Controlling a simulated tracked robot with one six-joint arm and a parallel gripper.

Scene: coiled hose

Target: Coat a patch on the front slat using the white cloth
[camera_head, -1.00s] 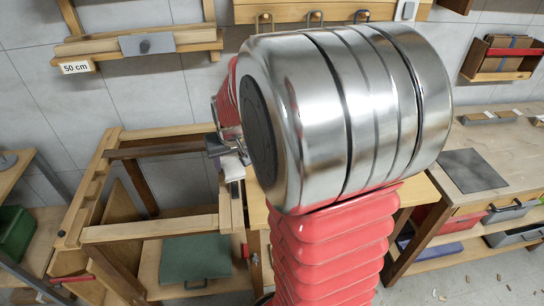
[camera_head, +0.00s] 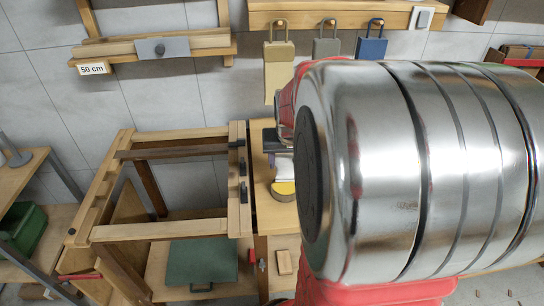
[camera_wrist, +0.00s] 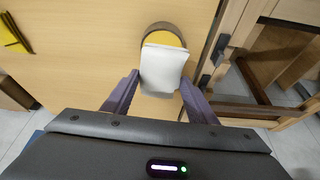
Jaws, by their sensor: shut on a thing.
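My gripper (camera_wrist: 160,97) is shut on the white cloth (camera_wrist: 162,66), which sits between its two purple fingers in the wrist view. The cloth overlaps a round tin (camera_wrist: 163,31) with a yellow side and brown contents; I cannot tell if they touch. In the head view the cloth (camera_head: 287,168) shows just above the yellow tin (camera_head: 284,191) on the wooden bench top, with my arm hiding part of the gripper. The pale front slat (camera_head: 160,230) spans the wooden frame to the left.
A darker slat (camera_head: 180,152) crosses the frame's back. Dark clamps (camera_head: 243,190) sit on its right rail, close to the bench. A yellow item (camera_wrist: 14,35) lies at the left in the wrist view. Padlock-shaped blocks (camera_head: 279,70) hang on the wall.

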